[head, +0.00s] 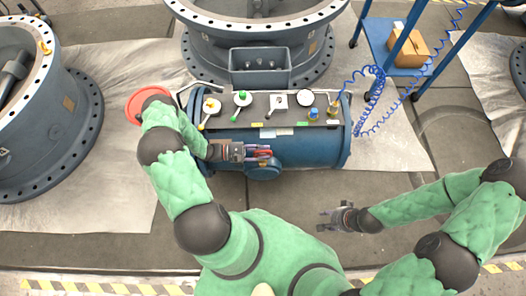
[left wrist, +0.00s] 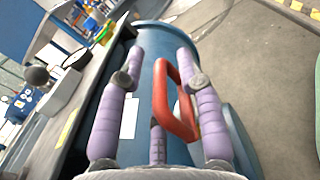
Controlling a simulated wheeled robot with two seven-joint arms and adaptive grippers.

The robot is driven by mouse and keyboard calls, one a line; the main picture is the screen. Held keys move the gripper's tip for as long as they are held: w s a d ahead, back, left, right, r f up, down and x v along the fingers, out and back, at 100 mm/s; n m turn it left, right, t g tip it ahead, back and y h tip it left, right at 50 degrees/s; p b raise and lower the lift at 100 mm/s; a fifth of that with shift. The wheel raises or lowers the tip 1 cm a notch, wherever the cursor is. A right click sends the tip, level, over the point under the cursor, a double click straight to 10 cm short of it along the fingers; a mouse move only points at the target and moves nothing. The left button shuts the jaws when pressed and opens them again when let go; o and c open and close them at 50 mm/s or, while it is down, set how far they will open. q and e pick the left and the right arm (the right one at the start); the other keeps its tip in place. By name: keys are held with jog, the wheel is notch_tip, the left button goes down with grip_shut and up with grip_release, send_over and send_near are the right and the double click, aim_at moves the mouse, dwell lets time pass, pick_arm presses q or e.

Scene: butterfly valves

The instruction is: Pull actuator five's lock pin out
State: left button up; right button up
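A blue horizontal cylinder (head: 215,186) with a dark panel on top lies in the middle of the head view; no number is readable on it. A red loop handle (left wrist: 188,120), which looks like the lock pin's handle, stands off the blue body in the left wrist view. The pin's shank is not visible. My left gripper (left wrist: 160,62) is open, with its two purple fingers on either side of the red loop. The loop is nearer the right finger, with no clear grip on it. My right gripper (head: 323,220) is open and empty, over the floor.
The panel (head: 256,104) carries several knobs and levers, including a green knob (head: 242,95). A grey bin (head: 260,68) stands behind it. Large grey valve bodies stand behind and at left. A blue cart (head: 385,35) and coiled blue hose (head: 375,90) are at right.

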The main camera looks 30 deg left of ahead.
aim_at(263, 151)
pick_arm(q)
jog(key=shift+c, duration=0.2)
grip_shut()
jog(key=shift+r, duration=0.15)
notch_tip(263, 151, up, 4)
jog(key=p, duration=0.3)
jog(key=shift+o, duration=0.2)
grip_release()
